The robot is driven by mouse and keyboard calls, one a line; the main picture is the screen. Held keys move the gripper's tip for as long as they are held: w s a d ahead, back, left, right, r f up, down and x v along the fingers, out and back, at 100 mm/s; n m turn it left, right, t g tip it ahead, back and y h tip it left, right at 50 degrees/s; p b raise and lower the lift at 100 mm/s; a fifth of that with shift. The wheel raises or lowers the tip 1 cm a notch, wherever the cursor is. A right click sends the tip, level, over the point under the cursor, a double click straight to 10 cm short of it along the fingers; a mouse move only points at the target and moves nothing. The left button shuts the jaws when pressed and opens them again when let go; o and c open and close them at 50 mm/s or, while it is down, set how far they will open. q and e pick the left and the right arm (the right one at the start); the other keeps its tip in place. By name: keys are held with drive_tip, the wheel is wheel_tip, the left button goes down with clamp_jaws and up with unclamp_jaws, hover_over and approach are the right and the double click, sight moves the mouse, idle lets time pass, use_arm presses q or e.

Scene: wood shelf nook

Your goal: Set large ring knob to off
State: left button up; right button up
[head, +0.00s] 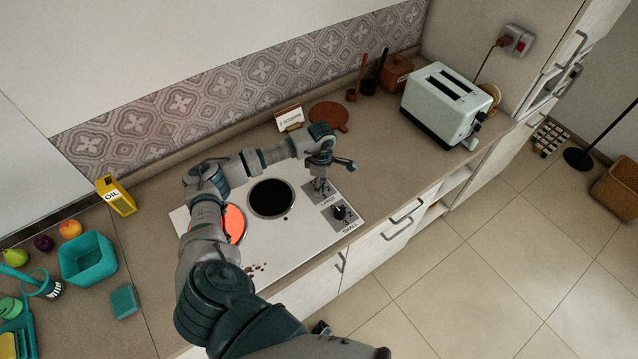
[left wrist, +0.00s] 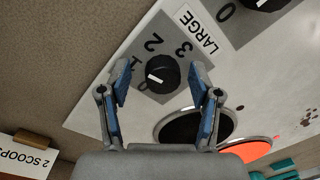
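The black large ring knob (left wrist: 163,74) sits on a grey dial plate marked 0 to 3, beside the word LARGE. Its white mark points toward the 0 and 1 side; the exact setting is hard to tell. My left gripper (left wrist: 160,82) is open, with its blue-padded fingers on either side of the knob and no clear contact. In the head view the left gripper (head: 319,178) is over this knob, largely hiding it. One ring (head: 232,224) of the white hob (head: 275,238) glows orange-red; the other ring (head: 270,198) is dark. My right gripper is not in view.
The small ring knob (head: 339,212) is close beside the large one, near the counter's front edge. A "2 scoops" card (head: 289,119) stands behind the hob. A toaster (head: 447,102) is to the right; an oil tin (head: 116,195) and teal tub (head: 88,260) are left.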

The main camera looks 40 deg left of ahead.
use_arm(q)
drive_tip(key=shift+r, duration=0.15)
wheel_tip(320, 180, up, 12)
drive_tip(key=shift+w+f, duration=0.25)
drive_tip(key=shift+w, duration=0.1)
drive_tip(key=shift+a, duration=0.15)
